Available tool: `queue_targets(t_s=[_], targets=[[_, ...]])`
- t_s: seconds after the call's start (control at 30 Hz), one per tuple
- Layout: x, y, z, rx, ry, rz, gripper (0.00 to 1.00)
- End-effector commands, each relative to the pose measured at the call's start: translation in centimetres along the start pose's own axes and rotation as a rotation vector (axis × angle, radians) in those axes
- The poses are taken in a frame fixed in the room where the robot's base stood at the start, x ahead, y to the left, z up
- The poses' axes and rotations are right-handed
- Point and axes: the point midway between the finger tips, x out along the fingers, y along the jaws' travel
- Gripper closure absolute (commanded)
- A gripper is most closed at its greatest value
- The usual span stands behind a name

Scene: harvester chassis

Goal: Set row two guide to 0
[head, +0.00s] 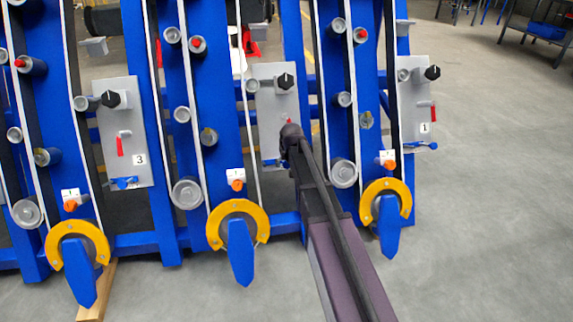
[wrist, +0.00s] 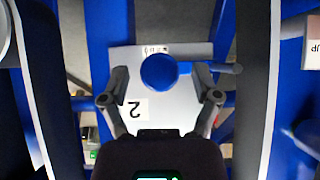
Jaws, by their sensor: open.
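The row two plate (wrist: 178,108) is a light panel with a "2" label that appears upside down in the wrist view. A blue round knob (wrist: 160,72) with a blue arm reaching right sits on it, beside a small label strip (wrist: 155,48) too small to read. My gripper (wrist: 161,76) is open, with one finger on each side of the knob and a gap to it. In the head view the row two plate (head: 270,95) stands behind my dark gripper (head: 291,134), which hides its lower right part, including most of its blue lever.
Plates for row three (head: 120,125) and row one (head: 413,95) stand left and right, each with a black knob, a red handle and a blue lever. Blue beams and rollers flank them. Yellow arcs (head: 238,210) with blue pointers stand below. Grey floor (head: 490,200) is clear at right.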

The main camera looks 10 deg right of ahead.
Motion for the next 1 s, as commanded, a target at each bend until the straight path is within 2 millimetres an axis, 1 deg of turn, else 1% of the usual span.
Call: queue_targets(t_s=[0.03,0.07,0.1,0.17,0.2,0.27,0.3,0.47,0.57,0.7,0.8,1.0], targets=[[0.0,0.0,0.0,0.0,0.0,0.0,0.2],[0.0,0.0,0.0,0.0,0.0,0.0,0.29],[0.0,0.0,0.0,0.0,0.0,0.0,0.41],[0.0,0.0,0.0,0.0,0.0,0.0,0.58],[0.0,0.0,0.0,0.0,0.0,0.0,0.7],[0.0,0.0,0.0,0.0,0.0,0.0,0.88],[0.0,0.1,0.0,0.0,0.0,0.0,1.0],[0.0,0.2,0.0,0.001,0.0,0.0,1.0],[0.0,0.9,0.0,0.002,0.0,0.001,1.0],[0.0,2.4,0.0,0.003,0.0,0.001,1.0],[0.0,3.0,0.0,0.002,0.0,0.001,1.0],[0.0,3.2,0.0,0.001,0.0,0.005,1.0]])
